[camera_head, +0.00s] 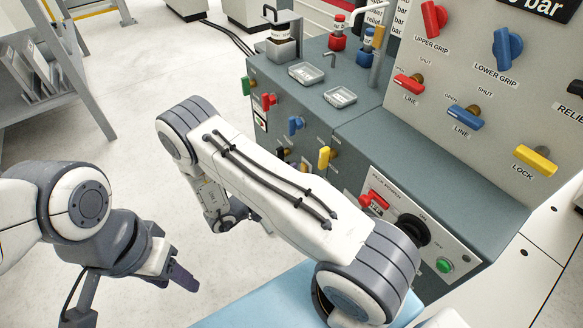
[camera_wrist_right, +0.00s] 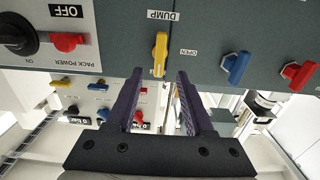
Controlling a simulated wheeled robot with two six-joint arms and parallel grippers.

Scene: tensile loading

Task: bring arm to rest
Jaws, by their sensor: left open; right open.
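My right arm crosses the middle of the head view, and its gripper is hidden there behind the arm. In the right wrist view my right gripper (camera_wrist_right: 159,76) is open, its two purple fingers apart with nothing held between them. A yellow dump handle (camera_wrist_right: 160,54) on the panel shows just beyond the fingertips, roughly in line with the gap; whether a finger touches it I cannot tell. The yellow handle also shows in the head view (camera_head: 324,157). My left gripper (camera_head: 183,277) is at lower left in the head view, empty, over the floor.
The grey-green cabinet (camera_head: 480,190) carries red, blue and yellow handles, a black power knob (camera_head: 413,230) and a green button (camera_head: 444,265). Two clear trays (camera_head: 340,97) lie on its top. A grey rack (camera_head: 40,75) stands at left. Floor between is clear.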

